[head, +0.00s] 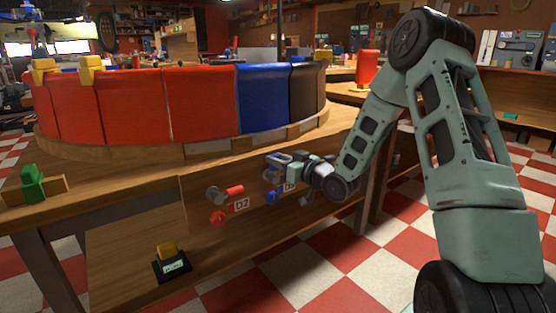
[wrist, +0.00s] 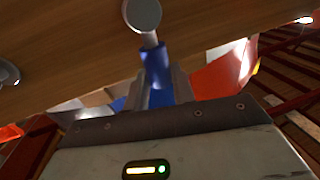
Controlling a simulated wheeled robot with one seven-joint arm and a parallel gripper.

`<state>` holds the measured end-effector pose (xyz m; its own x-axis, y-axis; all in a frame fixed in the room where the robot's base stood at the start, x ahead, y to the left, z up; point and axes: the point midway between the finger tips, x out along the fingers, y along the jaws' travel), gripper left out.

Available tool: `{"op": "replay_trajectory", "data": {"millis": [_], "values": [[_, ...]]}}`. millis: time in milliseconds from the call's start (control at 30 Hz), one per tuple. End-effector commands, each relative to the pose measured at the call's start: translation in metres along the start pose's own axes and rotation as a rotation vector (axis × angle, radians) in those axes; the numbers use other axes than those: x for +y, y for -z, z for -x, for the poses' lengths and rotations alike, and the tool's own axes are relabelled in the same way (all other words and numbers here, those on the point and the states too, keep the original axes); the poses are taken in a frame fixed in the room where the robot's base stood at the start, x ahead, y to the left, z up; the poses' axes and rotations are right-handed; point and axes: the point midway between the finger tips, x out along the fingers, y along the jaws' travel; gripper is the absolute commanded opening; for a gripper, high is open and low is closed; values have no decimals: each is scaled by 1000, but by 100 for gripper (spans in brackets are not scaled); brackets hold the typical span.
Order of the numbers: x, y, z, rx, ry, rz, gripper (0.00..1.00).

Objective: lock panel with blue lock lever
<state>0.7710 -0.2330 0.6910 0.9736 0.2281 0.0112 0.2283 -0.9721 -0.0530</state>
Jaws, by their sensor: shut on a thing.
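My gripper (head: 281,165) is at the wooden front of the workbench, by the blue lever next to the D3 label. In the wrist view my gripper (wrist: 160,92) is shut on the blue lock lever (wrist: 156,66), with the fingers on both sides of its handle. The lever's metal shaft runs up to a round metal pivot (wrist: 142,14) on the wood. The blue panel (head: 263,98) stands upright in the curved ring on the bench top, above the lever. In the head view my gripper partly hides the lever.
Left of my gripper is a red lever (head: 234,190) by the D2 label (head: 241,205), with a red knob (head: 218,218) below. Red panels (head: 205,103) and a dark brown panel (head: 306,88) flank the blue one. A green block (head: 32,182) and yellow button (head: 168,251) are left.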

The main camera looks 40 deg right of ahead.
Motion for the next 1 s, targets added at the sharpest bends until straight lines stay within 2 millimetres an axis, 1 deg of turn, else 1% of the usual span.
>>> {"op": "replay_trajectory", "data": {"millis": [167,433,667,1000], "values": [[8,0,2,18,-1,-108,0],[23,-4,5,65,-3,-346,0],[35,-12,8,109,-3,-561,0],[50,-28,11,172,-3,-879,0]]}}
